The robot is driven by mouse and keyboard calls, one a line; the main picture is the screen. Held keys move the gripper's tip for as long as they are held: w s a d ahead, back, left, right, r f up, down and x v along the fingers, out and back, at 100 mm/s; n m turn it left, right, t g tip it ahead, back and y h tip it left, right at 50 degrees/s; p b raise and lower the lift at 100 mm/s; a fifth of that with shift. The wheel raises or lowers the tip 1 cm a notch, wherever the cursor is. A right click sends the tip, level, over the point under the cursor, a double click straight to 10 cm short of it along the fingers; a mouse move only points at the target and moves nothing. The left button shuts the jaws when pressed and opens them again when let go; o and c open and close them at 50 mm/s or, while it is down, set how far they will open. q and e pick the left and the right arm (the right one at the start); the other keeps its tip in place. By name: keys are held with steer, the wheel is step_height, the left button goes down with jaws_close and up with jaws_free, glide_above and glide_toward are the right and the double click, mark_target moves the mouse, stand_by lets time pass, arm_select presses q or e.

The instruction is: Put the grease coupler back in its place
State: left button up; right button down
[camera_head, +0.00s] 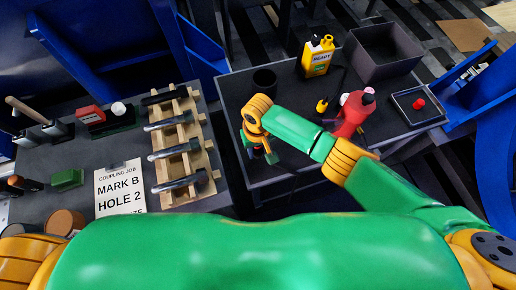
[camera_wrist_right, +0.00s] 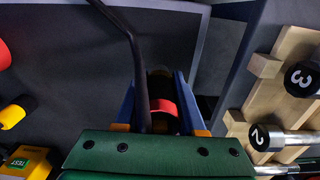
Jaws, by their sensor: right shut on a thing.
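My right gripper (camera_head: 262,155) is over the left part of the dark tray table (camera_head: 232,98). In the right wrist view, its two blue fingers (camera_wrist_right: 157,90) are shut on a dark cylindrical piece with a red band (camera_wrist_right: 163,106), which I take to be the grease coupler. A thin black hose or rod (camera_wrist_right: 134,50) runs up from beside it. The coupler's lower end is hidden, and I cannot tell whether it touches the table. In the head view the gripper mostly covers it. My left gripper is not in view.
A wooden rack (camera_head: 180,145) with several tools is on the left bench.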

mark_target(258, 149)
steer(key=shift+f+b, duration=0.55)
steer(key=shift+f, duration=0.35)
steer(key=shift+c, duration=2.2)
jaws_free()
steer(key=shift+r+p, duration=1.2)
steer(key=shift+r, duration=2.35)
steer(key=shift+s+f, duration=0.1)
